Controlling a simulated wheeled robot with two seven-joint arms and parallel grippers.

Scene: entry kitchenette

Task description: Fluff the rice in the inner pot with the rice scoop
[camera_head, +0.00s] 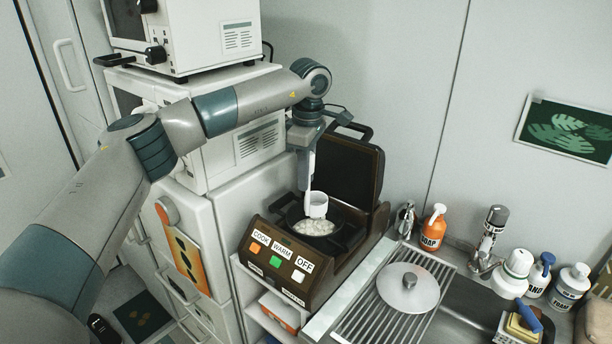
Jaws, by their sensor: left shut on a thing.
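The rice cooker (283,258) is brown with its lid (343,170) raised at the back. Its dark inner pot (347,237) holds a mound of white rice (313,228). My left gripper (305,182) points down above the pot and is shut on a white, cup-shaped scoop (317,205). The scoop is just above or touching the rice; I cannot tell which. Its grip point is partly hidden by the fingers. My right gripper is not in view.
COOK, WARM and OFF buttons line the cooker's front. A metal lid (408,285) lies on the drying rack (372,316) to the right. An orange soap bottle (433,227) and several other bottles stand around the sink.

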